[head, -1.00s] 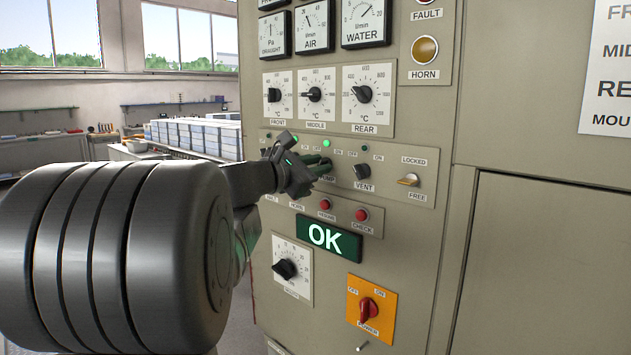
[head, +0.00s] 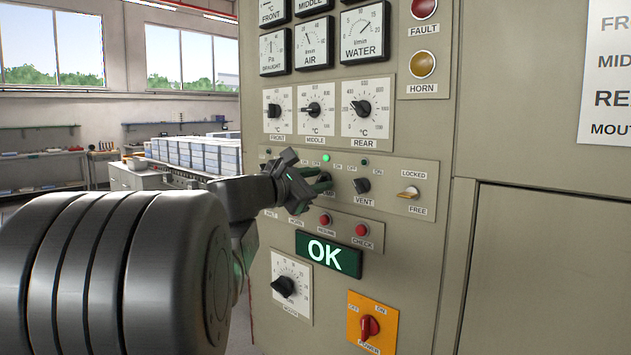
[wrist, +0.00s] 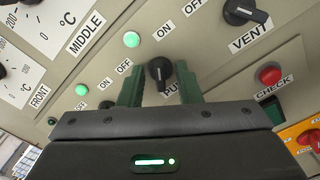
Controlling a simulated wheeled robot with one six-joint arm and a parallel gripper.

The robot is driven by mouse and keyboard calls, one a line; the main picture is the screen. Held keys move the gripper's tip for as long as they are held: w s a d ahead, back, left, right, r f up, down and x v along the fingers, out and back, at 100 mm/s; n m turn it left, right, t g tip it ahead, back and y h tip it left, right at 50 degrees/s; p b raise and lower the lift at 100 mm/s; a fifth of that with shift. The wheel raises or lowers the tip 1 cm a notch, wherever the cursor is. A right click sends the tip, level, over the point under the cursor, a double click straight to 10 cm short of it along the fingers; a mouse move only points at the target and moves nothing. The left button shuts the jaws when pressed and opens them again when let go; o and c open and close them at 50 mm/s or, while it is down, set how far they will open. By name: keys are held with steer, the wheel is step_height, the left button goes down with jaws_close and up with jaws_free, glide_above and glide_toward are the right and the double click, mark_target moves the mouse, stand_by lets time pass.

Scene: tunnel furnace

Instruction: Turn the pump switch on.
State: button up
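The pump switch (wrist: 160,75) is a black rotary knob on the grey panel, above a partly hidden PUMP label. In the wrist view it stands between the two green fingers of my gripper (wrist: 160,82). The fingers are apart, with a narrow gap visible at the knob's sides, so I see no firm hold. The pump lamp (wrist: 132,39), between OFF and ON, glows green. In the head view my gripper (head: 322,184) reaches the panel from the left and covers most of the switch. Which way the knob points is hard to tell.
The vent switch (head: 362,186) is close on the right, with its lamp dark. The locked/free lever (head: 410,193) is farther right. Red buttons (head: 325,220) and a green OK display (head: 328,254) are below. Temperature dials (head: 314,109) are above.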

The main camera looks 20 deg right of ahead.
steer(key=shift+a, duration=0.1)
steer(key=v, duration=1.3)
steer(key=shift+s+a, duration=0.2)
steer(key=shift+a, duration=0.1)
steer(key=shift+d, duration=0.1)
steer(key=x, duration=1.3)
steer(key=shift+w+d, duration=0.25)
steer(key=shift+d, duration=0.05)
